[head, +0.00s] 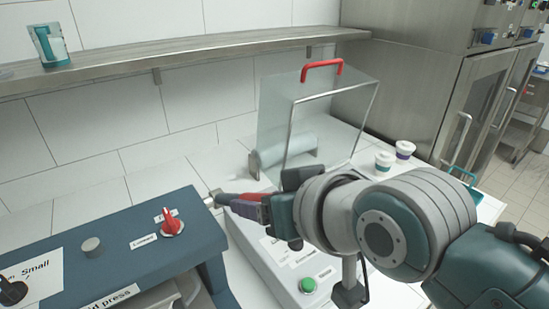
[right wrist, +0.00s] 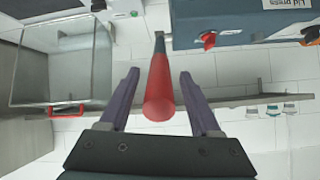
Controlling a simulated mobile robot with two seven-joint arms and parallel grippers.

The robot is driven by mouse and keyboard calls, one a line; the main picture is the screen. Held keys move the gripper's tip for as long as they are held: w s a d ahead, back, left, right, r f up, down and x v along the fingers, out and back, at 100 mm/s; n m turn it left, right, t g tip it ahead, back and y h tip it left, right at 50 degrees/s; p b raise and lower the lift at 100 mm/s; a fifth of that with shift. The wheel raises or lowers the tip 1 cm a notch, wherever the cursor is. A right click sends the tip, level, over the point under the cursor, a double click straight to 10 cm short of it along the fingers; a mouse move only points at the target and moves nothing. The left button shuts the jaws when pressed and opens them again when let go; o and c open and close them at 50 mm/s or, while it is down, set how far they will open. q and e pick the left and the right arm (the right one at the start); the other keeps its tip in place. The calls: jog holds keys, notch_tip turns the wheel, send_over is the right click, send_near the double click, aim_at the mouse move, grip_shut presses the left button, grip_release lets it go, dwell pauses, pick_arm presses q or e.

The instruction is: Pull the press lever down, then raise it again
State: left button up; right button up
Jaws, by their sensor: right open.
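The press lever, with a red grip and a dark shaft, shows in the right wrist view (right wrist: 158,88) between the two purple fingers. My right gripper (right wrist: 159,72) is open around the grip, with a gap on each side. In the head view the right gripper (head: 236,199) is beside the right side of the blue press (head: 130,235), and only a little of the red grip shows behind its fingers. The press carries a red knob (head: 172,226) and shows in the right wrist view (right wrist: 235,30). My left gripper is not in view.
A clear box-like cover (head: 310,105) with a red handle (head: 322,67) stands behind my right gripper. A white unit with a green button (head: 308,285) is below it. Small cups (head: 404,149) stand on the counter at right. A metal shelf (head: 200,56) runs along the wall.

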jog(key=v, duration=1)
jog(key=s+d+f+m+g+h, duration=0.2)
jog(key=s+d+f+g+h, duration=0.15)
jog(key=s+d, duration=0.5)
jog(key=s+d+f+m+g+h, duration=0.1)
jog(key=s+d+f+g+h, duration=0.2)
jog(key=s+d, duration=0.55)
jog(key=w+p+v, duration=0.1)
jog(key=p+v, duration=0.9)
jog(key=p, duration=0.1)
jog(key=w+a+p+v, duration=0.1)
jog(key=w+p+v, duration=0.1)
jog(key=p+v, duration=0.9)
jog(key=shift+w+r+t, duration=0.25)
jog(key=shift+r+t, duration=0.15)
jog(key=shift+t, duration=0.05)
jog(key=shift+a+f, duration=0.1)
